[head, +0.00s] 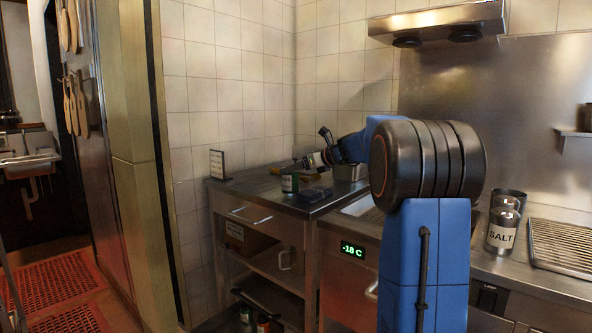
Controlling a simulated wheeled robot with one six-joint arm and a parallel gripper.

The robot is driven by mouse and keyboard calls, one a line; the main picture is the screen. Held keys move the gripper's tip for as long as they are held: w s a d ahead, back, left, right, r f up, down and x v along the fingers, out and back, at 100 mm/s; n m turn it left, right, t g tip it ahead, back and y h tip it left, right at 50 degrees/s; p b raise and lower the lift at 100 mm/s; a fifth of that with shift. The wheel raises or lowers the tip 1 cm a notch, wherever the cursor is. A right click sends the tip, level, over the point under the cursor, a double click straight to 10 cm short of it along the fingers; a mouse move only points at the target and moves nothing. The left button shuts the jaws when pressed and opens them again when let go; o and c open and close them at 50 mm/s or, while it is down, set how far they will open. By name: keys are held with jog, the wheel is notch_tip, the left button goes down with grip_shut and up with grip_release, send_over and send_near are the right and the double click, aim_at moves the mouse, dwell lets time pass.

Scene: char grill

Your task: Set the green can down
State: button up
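A small sign (217,164) stands at the counter's left end. A steel container (349,171) stands at its back right. A salt shaker (502,229) and a grill grate (565,246) are on the right counter. Several containers (263,324) stand low beneath the counter.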

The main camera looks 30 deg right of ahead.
jog(key=v, duration=1.2)
jog(key=shift+r, duration=0.15)
jog(key=s+a+f+n+g, duration=0.3)
jog(key=s+a+f+n, duration=0.4)
jog(key=a, duration=0.4)
jog(key=s+a+f+n+g, duration=0.2)
jog(key=s+a+f+n, duration=0.4)
jog(key=s+a, duration=0.4)
jog(key=s+a+f+n+g+h, duration=0.1)
jog(key=s+a+f+n+h, duration=0.1)
jog(key=s+f+n, duration=0.6)
jog(key=s+a+f+n+g+h, duration=0.2)
jog(key=s+a+f+n, duration=0.2)
jog(key=s+f+n, duration=0.5)
jog(key=s+n, duration=0.2)
jog(key=s, duration=0.5)
jog(key=shift+a+h, duration=0.3)
jog(key=shift+a, duration=0.05)
